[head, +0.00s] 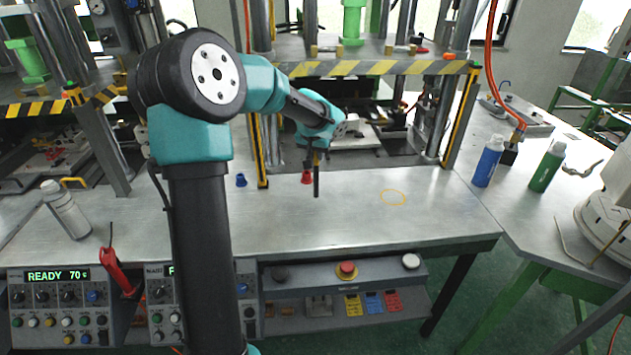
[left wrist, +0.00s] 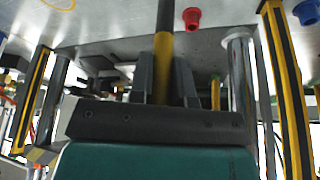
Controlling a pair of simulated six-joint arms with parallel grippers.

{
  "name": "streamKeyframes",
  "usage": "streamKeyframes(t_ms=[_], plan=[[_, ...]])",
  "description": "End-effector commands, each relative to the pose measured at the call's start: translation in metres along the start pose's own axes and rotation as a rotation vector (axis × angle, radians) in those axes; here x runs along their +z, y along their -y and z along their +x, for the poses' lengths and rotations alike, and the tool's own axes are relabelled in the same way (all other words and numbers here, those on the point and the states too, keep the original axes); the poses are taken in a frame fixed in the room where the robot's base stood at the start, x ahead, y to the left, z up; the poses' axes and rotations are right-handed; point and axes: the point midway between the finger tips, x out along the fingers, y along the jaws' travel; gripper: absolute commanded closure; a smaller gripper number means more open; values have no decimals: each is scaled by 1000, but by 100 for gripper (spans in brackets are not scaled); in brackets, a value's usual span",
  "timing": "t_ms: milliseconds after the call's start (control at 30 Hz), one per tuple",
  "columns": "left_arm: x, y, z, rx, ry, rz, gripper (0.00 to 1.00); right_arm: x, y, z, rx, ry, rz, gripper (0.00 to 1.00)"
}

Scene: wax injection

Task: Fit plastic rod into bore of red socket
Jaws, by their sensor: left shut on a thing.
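My left gripper (head: 316,153) is shut on the plastic rod (head: 316,184), which hangs about upright below it over the metal table. The rod is dark at its free end and yellow near the jaws. In the left wrist view the rod (left wrist: 163,45) stands out from between the two fingers (left wrist: 164,82). The red socket (head: 306,177) stands on the table just left of the rod in the head view, apart from it as far as I can tell. It also shows in the left wrist view (left wrist: 192,18). Its bore cannot be made out. My right gripper is out of view.
A blue socket (head: 241,180) stands farther left on the table (head: 350,228). A yellow ring mark (head: 393,198) lies on clear table to the right. Striped press posts (head: 261,150) rise behind.

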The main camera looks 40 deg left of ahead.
Motion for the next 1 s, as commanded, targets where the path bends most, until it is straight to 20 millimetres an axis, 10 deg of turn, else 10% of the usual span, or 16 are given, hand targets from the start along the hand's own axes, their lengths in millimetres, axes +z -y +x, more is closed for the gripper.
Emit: streamKeyframes(t_ms=[200,600,1000], plan=[[9,35,-4,-20,0,-50,100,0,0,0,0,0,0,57],[7,37,-2,-21,0,-51,100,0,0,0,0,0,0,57],[-42,61,25,-22,0,-53,100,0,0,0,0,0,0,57]])
